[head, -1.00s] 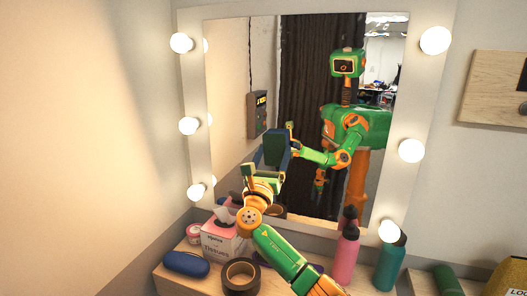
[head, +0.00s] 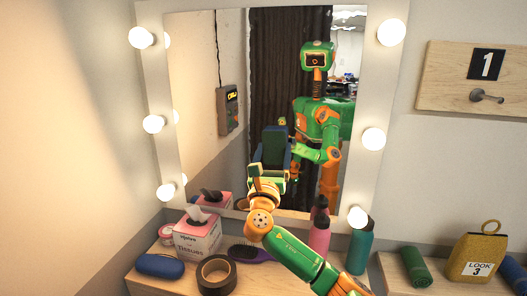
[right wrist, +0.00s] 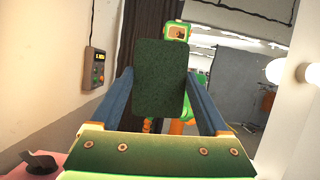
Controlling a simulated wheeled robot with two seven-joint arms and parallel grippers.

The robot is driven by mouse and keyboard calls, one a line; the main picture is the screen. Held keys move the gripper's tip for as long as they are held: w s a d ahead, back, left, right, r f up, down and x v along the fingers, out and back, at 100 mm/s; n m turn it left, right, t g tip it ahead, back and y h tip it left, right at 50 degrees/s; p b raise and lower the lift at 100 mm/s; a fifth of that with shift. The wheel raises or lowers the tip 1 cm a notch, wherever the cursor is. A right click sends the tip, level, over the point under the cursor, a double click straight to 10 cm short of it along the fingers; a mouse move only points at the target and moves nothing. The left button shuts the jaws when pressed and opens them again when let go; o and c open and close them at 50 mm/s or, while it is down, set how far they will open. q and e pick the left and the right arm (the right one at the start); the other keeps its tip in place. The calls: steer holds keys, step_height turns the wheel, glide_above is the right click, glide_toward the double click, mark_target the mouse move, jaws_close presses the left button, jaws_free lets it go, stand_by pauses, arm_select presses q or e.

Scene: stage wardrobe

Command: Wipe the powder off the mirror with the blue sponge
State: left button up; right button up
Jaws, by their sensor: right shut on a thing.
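The mirror (head: 205,110) stands above the counter in a white frame and reflects my body and a dark curtain. I cannot make out powder on its glass. My right gripper (head: 271,152) is raised in front of the mirror's lower middle, shut on the sponge (head: 273,146). In the right wrist view, the sponge shows a dark green face (right wrist: 160,70) upright between the two blue fingers of the gripper (right wrist: 162,92). The sponge's far side is hidden, and I cannot tell whether it touches the glass. My left gripper shows in neither view directly.
A tissue box (head: 197,235), blue case (head: 160,265), tape roll (head: 216,275) and purple hairbrush (head: 250,254) sit on the counter. A pink bottle (head: 319,237) and teal bottle (head: 360,252) stand close to my right arm. Bulbs (head: 374,138) protrude from the frame.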

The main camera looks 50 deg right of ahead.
steer(key=shift+s+d, duration=0.35)
steer(key=shift+s, duration=0.25)
steer(key=shift+s+d, duration=0.3)
steer(key=shift+s, duration=0.3)
steer(key=shift+s+a+f, duration=0.1)
steer(key=shift+s+a, duration=0.35)
steer(key=shift+a, duration=0.4)
steer(key=shift+s+a+r, duration=0.1)
steer(key=shift+s+a, duration=0.3)
steer(key=shift+a, duration=0.5)
steer(key=shift+s+a+f, duration=0.1)
steer(key=shift+s+a, duration=0.35)
steer(key=shift+a, duration=0.4)
steer(key=shift+a, duration=0.1)
steer(key=shift+s+a, duration=0.35)
steer(key=shift+a, duration=0.3)
steer(key=shift+s+a, duration=0.35)
steer(key=shift+a, duration=0.25)
